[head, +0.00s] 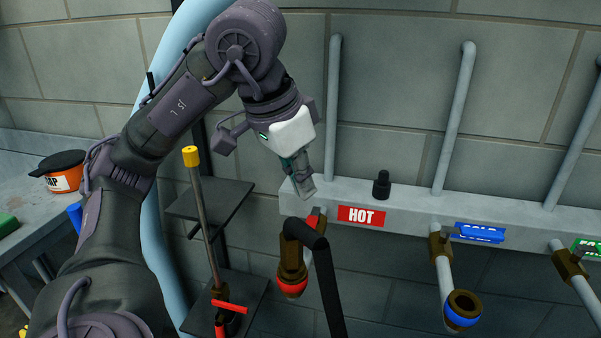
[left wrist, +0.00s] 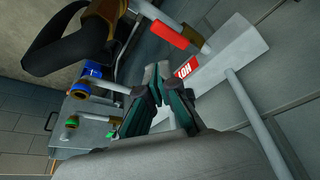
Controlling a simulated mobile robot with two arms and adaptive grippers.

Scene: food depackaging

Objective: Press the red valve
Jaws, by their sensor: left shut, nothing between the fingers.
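A red valve lever (head: 315,217) sits on the brass hot-water fitting just left of the red HOT sign (head: 361,216). Part of it is hidden behind the black hose bend. In the left wrist view the red lever (left wrist: 170,33) lies above the fingertips, apart from them. My left gripper (head: 306,190) is shut and empty, pointing down close above the lever at the left end of the grey rail. Its closed fingers (left wrist: 163,72) also show in the left wrist view, near the HOT sign. I cannot tell whether it touches the rail. My right gripper is out of view.
A black hose (head: 327,285) hangs by the brass fitting (head: 291,262). A yellow-capped pole (head: 197,190) and red handle (head: 230,306) stand left. A black knob (head: 381,185) sits on the rail (head: 415,208).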

